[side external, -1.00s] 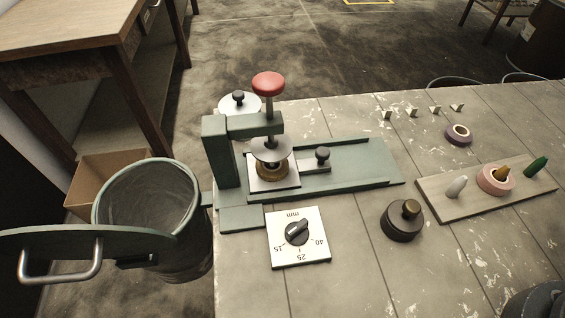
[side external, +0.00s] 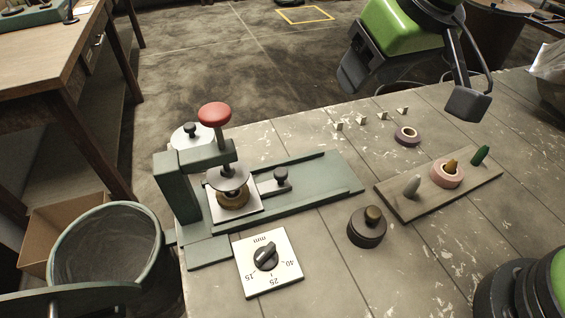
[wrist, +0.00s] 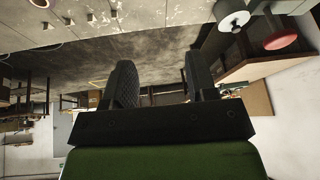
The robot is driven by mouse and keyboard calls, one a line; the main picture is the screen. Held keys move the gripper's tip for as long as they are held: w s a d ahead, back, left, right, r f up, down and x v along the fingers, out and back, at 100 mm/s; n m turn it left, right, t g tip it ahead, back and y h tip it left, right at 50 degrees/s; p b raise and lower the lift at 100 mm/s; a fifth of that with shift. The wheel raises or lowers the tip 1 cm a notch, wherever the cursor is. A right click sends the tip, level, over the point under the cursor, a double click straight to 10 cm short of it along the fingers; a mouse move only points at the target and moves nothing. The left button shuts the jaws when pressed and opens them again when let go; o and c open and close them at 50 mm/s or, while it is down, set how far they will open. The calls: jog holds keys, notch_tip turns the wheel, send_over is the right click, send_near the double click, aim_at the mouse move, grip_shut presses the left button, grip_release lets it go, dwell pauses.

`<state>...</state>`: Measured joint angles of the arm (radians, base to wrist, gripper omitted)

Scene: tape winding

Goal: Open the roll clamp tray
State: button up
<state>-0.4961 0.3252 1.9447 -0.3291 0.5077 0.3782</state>
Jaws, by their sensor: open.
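The roll clamp tray is a pale square plate (side external: 217,205) on a green slide base (side external: 325,181), with a short arm and dark knob (side external: 281,174) on its right. A brown tape roll (side external: 233,198) sits on the plate, under the clamp's round disc (side external: 229,178). The clamp has a red-topped post (side external: 214,114). The tray lies under the clamp head. My gripper (side external: 412,88) is open and empty at the upper right, above the table's far edge and well away from the tray. In the wrist view its two dark fingers (wrist: 160,78) are apart with nothing between them.
A dial plate (side external: 268,278), a dark round knobbed weight (side external: 367,228), a peg board (side external: 400,207) with a pink roll (side external: 446,174), and a purple roll (side external: 407,136) share the table. A bin (side external: 105,255) stands left. The slide's right part is clear.

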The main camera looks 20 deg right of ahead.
aim_at(281, 172)
jog(key=w+a+f+n, duration=0.1)
jog(key=a+f, duration=0.2)
jog(key=f, duration=0.3)
jog(key=w+a+f, duration=0.2)
jog(key=a+f, duration=0.1)
jog(key=f, duration=0.3)
jog(key=w+a+f+n+g, duration=0.1)
jog(key=a+f, duration=0.2)
jog(key=f, duration=0.3)
jog(key=shift+w+a+f+n, duration=0.15)
jog(key=shift+a+f+n, duration=0.15)
jog(key=shift+a+f, duration=0.1)
grip_shut()
jog(key=shift+d, duration=0.2)
